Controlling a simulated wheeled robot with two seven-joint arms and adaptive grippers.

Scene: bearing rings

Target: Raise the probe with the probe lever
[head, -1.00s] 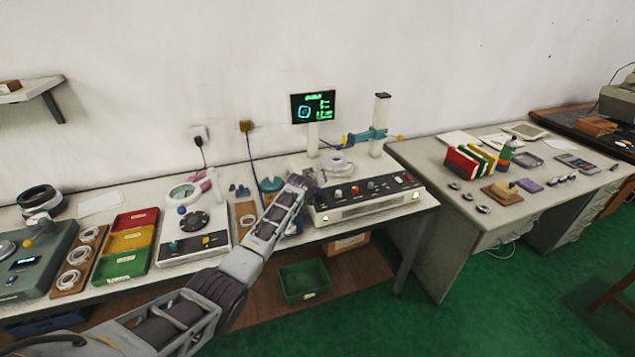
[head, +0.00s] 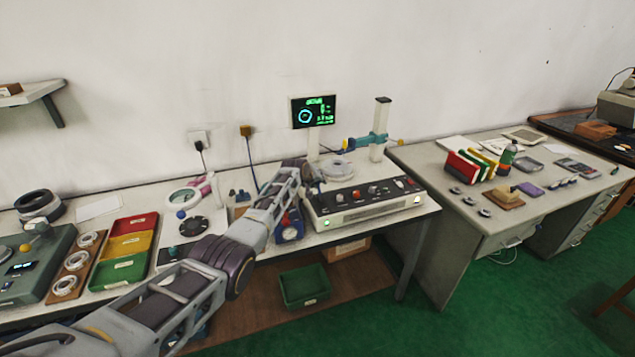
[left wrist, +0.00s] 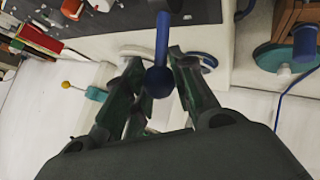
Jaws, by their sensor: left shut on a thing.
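In the left wrist view, the probe lever (left wrist: 162,40) is a blue rod ending in a round blue knob (left wrist: 158,82). My left gripper (left wrist: 160,85) is shut on the knob, with a finger at each side. In the head view my left gripper (head: 312,172) is at the left end of the white measuring machine (head: 372,208) and hides the lever. The teal probe carriage (head: 372,139) sits on the upright column (head: 382,110), with a blue part at its left end above a pale ring on the turntable (head: 338,168). My right gripper is not in view.
A screen (head: 313,111) shows a green-blue circle behind the machine. A blue dial instrument (head: 290,230) stands close beneath my left forearm. Red, yellow and green trays (head: 130,245) lie to the left. A grey desk (head: 430,175) stands right, beyond a gap.

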